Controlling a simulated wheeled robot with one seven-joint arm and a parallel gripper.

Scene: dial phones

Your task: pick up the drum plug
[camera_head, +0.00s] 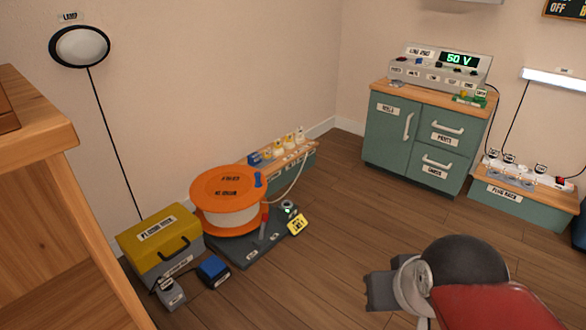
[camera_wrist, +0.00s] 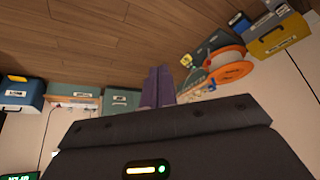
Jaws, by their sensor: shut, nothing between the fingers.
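An orange cable drum (camera_head: 228,188) with a white winding stands on a dark base plate on the floor, left of centre in the head view. A small blue piece (camera_head: 259,180), perhaps the drum plug, sits at the right edge of its top disc. A pale cable (camera_head: 296,180) runs down between the low bench and the drum. My gripper (camera_head: 376,290) is over open floor, right of and well apart from the drum. Its fingers (camera_wrist: 159,76) are shut and empty.
A low bench (camera_head: 290,163) stands behind, a green cabinet (camera_head: 418,140) at right. Floor between is clear.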

